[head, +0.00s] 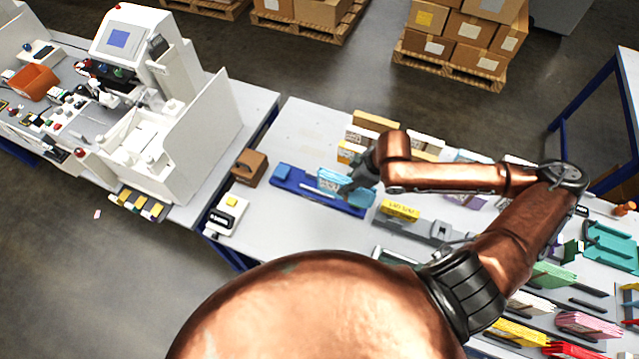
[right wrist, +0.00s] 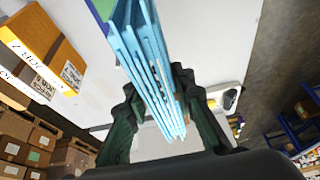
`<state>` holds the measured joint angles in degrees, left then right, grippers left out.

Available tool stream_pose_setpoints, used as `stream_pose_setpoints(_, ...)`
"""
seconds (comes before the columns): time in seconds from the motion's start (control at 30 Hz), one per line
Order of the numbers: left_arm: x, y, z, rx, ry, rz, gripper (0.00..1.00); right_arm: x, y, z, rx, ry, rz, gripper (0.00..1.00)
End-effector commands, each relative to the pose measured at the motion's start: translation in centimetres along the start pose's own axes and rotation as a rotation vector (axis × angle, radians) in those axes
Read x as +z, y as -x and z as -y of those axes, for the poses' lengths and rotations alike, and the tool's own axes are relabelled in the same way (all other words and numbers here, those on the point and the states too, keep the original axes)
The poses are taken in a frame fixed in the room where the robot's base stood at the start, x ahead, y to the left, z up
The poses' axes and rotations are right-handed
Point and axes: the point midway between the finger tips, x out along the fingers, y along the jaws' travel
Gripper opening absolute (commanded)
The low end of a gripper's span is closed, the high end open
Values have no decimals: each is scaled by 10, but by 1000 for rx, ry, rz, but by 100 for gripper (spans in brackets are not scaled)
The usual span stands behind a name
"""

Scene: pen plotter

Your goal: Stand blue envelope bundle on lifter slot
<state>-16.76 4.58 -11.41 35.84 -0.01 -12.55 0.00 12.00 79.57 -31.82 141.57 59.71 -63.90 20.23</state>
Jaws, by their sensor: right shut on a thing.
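The light blue envelope bundle (head: 331,179) is upright over the long dark blue base (head: 290,178), which looks like the lifter. My right gripper (head: 358,180) is shut on the bundle's right end. In the right wrist view the bundle (right wrist: 148,70) is several thin sheets running between the two dark fingers of the gripper (right wrist: 157,88). I cannot tell whether the bundle's bottom edge touches the base, or sits in a slot; the bundle and gripper cover that part. My left gripper is not in view.
A grey base with a yellow bundle (head: 400,209) is just in front. White and tan bundles (head: 365,135) stand behind. A brown block (head: 249,166) and a white device (head: 227,214) are to the left. A white machine (head: 150,120) stands farther left. The table is bare behind the blue base's left end.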

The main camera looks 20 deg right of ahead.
Motion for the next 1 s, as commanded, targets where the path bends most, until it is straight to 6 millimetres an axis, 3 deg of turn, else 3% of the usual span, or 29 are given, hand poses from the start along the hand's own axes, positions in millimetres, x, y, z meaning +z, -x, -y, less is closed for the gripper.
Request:
stream_pose_setpoints(0.37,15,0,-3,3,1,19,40,-57,-65,-41,-3,-1,-3,0)
stream_pose_setpoints(0.6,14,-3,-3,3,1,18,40,-64,-113,-57,-1,0,0,0)
stream_pose_setpoints(0.9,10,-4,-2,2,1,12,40,-70,-134,-64,-2,1,-1,0)
stream_pose_setpoints(1.0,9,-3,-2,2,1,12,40,-62,-148,-64,-2,-1,3,0)
